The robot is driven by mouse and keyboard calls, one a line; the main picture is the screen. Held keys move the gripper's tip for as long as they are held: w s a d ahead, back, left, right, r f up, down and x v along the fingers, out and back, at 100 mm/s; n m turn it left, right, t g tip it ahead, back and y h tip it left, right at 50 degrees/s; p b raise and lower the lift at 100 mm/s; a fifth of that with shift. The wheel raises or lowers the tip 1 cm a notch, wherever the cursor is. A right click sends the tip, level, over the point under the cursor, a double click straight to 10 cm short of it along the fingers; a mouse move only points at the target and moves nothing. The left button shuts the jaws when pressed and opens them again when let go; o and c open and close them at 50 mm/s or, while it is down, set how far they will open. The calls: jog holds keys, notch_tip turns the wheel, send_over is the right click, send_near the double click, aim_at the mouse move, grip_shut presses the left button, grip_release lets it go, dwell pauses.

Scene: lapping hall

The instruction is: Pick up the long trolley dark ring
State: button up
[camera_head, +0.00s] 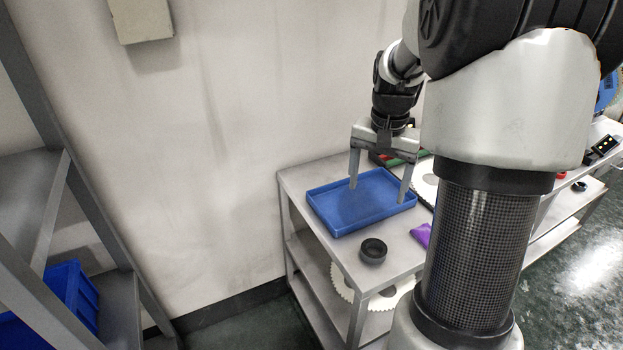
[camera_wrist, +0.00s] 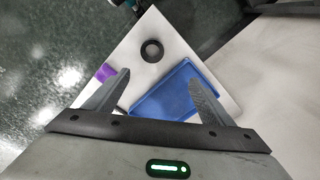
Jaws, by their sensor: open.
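A dark ring (camera_head: 373,250) lies on the grey trolley top (camera_head: 315,176), near its front edge and just in front of the blue tray (camera_head: 340,230). In the wrist view the dark ring (camera_wrist: 152,50) lies beyond my fingertips, with its round hole visible. My gripper (camera_head: 379,192) is open and empty above the blue tray. In the wrist view the open fingers of my gripper (camera_wrist: 160,78) stand wide apart, with the tray (camera_wrist: 150,108) beneath and between them. The ring is apart from both fingers.
A purple object (camera_head: 421,235) lies right of the ring; it also shows in the wrist view (camera_wrist: 105,72). White toothed discs sit on the trolley's top and lower shelf (camera_head: 345,287). A wall stands behind. A grey rack with blue bins (camera_head: 75,290) is at left.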

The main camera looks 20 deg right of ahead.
notch_tip(320, 180, down, 2)
jog(key=b, duration=0.2)
send_over(375, 243)
jog(key=s+a, duration=0.2)
jog(key=shift+g, duration=0.4)
notch_tip(375, 243, down, 12)
jog(key=shift+w+f, duration=0.1)
jog(key=shift+w, duration=0.05)
jog(key=f, duration=0.5)
jog(key=shift+d+f+b, duration=0.1)
jog(key=shift+d+b, duration=0.3)
jog(key=c, duration=1.2)
